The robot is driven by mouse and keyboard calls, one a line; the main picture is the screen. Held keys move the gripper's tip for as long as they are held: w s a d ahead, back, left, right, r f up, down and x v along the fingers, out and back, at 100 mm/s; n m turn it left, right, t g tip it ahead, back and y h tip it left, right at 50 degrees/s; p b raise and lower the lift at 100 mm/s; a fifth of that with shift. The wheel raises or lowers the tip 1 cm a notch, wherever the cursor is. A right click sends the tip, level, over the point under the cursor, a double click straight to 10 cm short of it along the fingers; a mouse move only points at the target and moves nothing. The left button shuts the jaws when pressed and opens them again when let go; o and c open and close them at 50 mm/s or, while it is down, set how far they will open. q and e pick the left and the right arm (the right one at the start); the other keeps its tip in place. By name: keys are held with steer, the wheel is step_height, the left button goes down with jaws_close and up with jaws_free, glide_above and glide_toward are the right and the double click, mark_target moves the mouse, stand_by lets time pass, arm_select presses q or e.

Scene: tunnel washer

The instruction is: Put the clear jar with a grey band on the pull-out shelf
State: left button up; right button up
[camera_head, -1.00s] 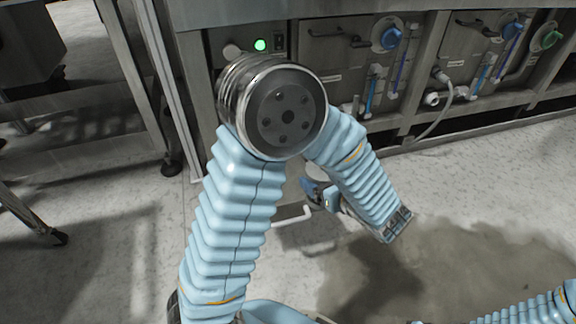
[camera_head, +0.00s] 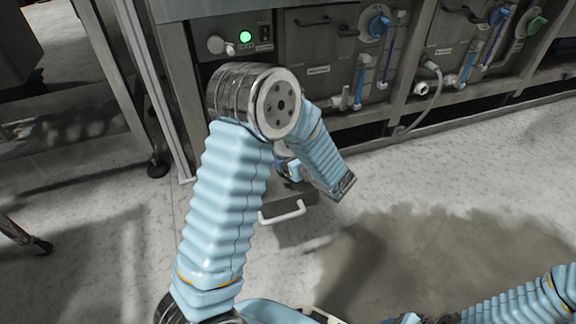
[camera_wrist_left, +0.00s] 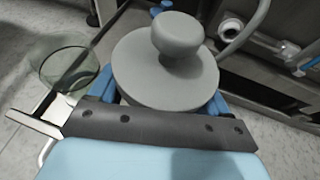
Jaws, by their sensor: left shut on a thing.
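My left gripper (camera_head: 292,168) is small and partly hidden behind my own arm in the head view. In the left wrist view its blue fingers (camera_wrist_left: 158,95) are shut on a grey round thing with a knob on top. I see this grey thing (camera_wrist_left: 165,80) from above, and its lower part is hidden. A clear round glass thing (camera_wrist_left: 68,65) with a dark rim shows to its left, apart from the fingers. I cannot make out a grey band on it. The pull-out shelf (camera_head: 290,195), with a white handle (camera_head: 282,212), is low beneath my left gripper and partly covered by my arm.
A steel machine front (camera_head: 320,70) with a green light (camera_head: 246,37), blue and green valve knobs and pipes stands behind my arm. A steel frame leg with a dark foot (camera_head: 158,168) is at left. Open floor (camera_head: 470,170) lies to the right.

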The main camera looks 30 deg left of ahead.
arm_select(q)
steer(key=shift+w+a+f+b, duration=0.15)
steer(key=shift+f+b, duration=0.1)
steer(key=shift+f, duration=0.7)
steer(key=shift+w+a+f+b, duration=0.1)
steer(key=shift+a+f+b, duration=0.1)
steer(key=shift+f, duration=0.7)
steer(key=shift+d, duration=0.1)
steer(key=shift+f, duration=0.15)
steer(key=o, duration=1.3)
steer(key=shift+r, duration=0.2)
steer(key=p+v, duration=0.2)
steer(key=v, duration=1)
steer(key=shift+s+f, duration=0.15)
